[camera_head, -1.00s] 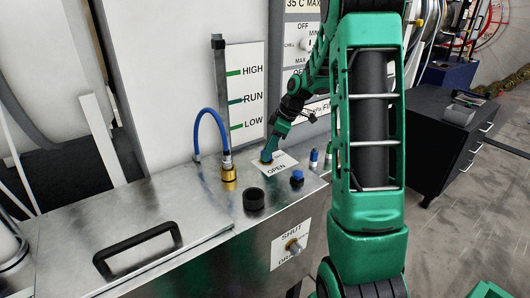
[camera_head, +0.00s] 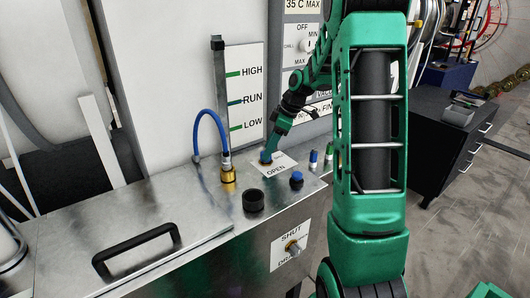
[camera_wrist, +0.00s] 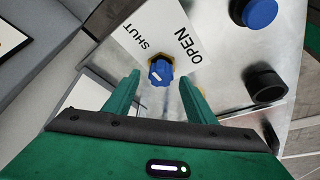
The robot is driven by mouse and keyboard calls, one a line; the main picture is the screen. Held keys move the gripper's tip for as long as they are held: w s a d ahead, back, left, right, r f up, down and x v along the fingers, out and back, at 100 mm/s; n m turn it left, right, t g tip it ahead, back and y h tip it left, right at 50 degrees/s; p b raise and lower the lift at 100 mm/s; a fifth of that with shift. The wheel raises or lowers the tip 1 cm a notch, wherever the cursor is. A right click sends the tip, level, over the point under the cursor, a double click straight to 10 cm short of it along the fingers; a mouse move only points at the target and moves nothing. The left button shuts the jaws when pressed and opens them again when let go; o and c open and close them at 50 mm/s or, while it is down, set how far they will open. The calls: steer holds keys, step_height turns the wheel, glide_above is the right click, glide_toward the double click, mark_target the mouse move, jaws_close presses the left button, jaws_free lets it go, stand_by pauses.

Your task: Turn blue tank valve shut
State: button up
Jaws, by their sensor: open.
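The blue tank valve is a small ribbed blue knob (camera_wrist: 161,72) with a white mark, on a brass-coloured base. It sits at the edge of a white label (camera_wrist: 165,35) reading SHUT and OPEN; the label also shows in the head view (camera_head: 284,161). My gripper (camera_wrist: 160,86) is open, its two green fingers on either side of the knob in the wrist view. I cannot tell whether they touch it. In the head view my gripper (camera_head: 266,157) is down at the label and largely hides the knob. Which word the mark points to is unclear.
A larger blue cap (camera_wrist: 261,12) and a black ring-like fitting (camera_wrist: 266,84) stand nearby on the metal top. A brass fitting with a blue hose (camera_head: 228,172) stands left of my gripper. A lower knob (camera_head: 294,247) is on the front panel. A black-handled lid (camera_head: 140,250) lies at left.

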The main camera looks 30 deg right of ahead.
steer(key=v, duration=0.9)
